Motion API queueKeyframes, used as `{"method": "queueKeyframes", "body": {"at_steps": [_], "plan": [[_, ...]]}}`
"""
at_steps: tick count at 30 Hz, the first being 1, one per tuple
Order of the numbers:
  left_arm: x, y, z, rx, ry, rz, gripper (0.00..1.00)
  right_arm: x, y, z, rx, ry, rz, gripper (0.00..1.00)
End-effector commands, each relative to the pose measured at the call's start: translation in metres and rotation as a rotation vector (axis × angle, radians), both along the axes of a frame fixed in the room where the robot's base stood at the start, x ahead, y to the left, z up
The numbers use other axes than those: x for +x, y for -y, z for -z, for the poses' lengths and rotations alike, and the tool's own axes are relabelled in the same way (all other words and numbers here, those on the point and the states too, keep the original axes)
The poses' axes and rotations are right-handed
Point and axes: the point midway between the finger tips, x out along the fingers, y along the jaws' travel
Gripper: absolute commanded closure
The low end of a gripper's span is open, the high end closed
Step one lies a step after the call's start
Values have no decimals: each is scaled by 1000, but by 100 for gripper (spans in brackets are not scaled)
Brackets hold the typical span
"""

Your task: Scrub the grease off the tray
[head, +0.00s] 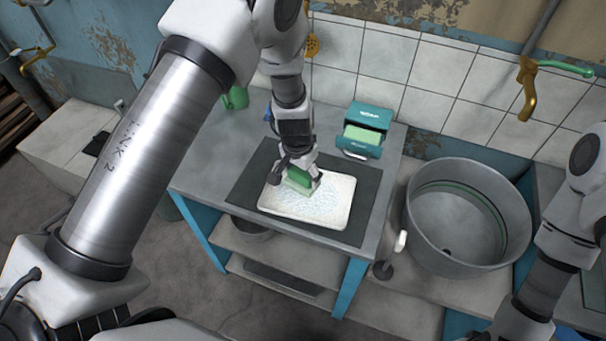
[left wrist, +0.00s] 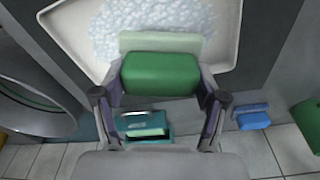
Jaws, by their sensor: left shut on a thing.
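A white tray (head: 341,197) lies on a dark mat on the grey table. White-blue foam spreads over it, and the foam also shows in the left wrist view (left wrist: 165,18). My left gripper (head: 302,184) is shut on a green sponge (left wrist: 160,75) with a paler green layer. It holds the sponge over the back left part of the tray, at the foam; contact is hard to tell. Any grease under the foam is hidden. My right arm is at the right edge of the head view, but its gripper is not in view.
A teal box (head: 371,116) with a light green sponge (head: 362,134) stands behind the tray. A round metal basin (head: 467,215) is to the right. A green mug (head: 236,97) stands at the back left. A blue object (left wrist: 252,117) lies near the wall.

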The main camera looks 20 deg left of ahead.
Motion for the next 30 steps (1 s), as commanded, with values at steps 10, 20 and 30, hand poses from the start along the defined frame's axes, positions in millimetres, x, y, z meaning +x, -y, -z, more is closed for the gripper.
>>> {"method": "queueKeyframes", "body": {"at_steps": [10,20,30], "plan": [[1,-4,-34,0,0,-2,61,0,0,-28,0,0,-1,60],[1,-4,-37,0,0,-3,61,0,0,-30,0,0,-1,60],[1,-4,-37,0,0,-1,61,0,0,-30,0,0,-1,60]]}}
